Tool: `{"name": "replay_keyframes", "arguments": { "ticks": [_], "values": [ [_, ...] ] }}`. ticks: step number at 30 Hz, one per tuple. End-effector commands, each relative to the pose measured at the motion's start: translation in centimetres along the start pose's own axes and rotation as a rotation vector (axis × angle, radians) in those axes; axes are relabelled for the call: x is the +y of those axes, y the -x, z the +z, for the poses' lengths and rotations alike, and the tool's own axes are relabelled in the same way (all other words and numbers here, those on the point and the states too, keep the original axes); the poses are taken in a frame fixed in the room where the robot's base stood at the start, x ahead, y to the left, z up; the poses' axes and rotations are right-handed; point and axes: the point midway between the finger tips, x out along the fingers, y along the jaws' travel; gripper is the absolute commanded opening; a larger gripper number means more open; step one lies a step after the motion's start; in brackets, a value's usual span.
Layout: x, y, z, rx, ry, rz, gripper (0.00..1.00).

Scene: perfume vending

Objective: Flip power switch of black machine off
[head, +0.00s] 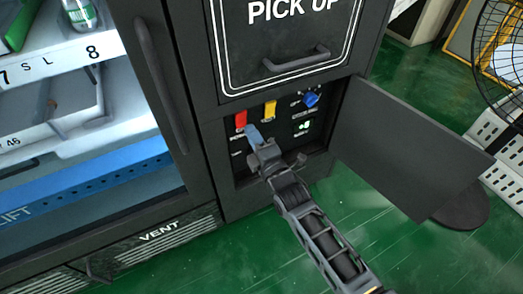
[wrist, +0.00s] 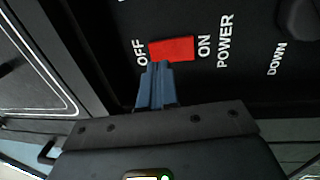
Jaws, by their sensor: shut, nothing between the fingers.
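The black machine (head: 205,60) has an open lower compartment with a control panel inside. The red power switch (head: 241,119) is at the upper left of that panel. In the wrist view the red switch (wrist: 175,49) lies between the printed words OFF, on the left, and ON, on the right, with POWER beside them. My gripper (head: 252,133) is inside the compartment opening, just below the red switch. Its blue fingers (wrist: 155,66) are together and empty, with their tips at the lower left edge of the switch, on the OFF side. I cannot tell whether they touch it.
A yellow switch (head: 270,109), a blue knob (head: 311,99) and a green light (head: 303,125) are on the same panel. The compartment door (head: 405,145) stands open to the right. The pick-up door handle (head: 296,60) is above. Green floor is clear below.

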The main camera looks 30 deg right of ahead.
Motion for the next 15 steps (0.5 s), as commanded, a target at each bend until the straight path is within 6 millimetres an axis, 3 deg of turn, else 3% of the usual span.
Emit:
{"name": "replay_keyframes", "arguments": {
  "ticks": [6, 15],
  "values": [
    [-0.1, -2.8, 0.0, 0.001, 0.001, -0.001, 0.0],
    [-0.1, -3.7, 0.0, 0.0, 0.001, -0.001, 0.0]
  ]
}}
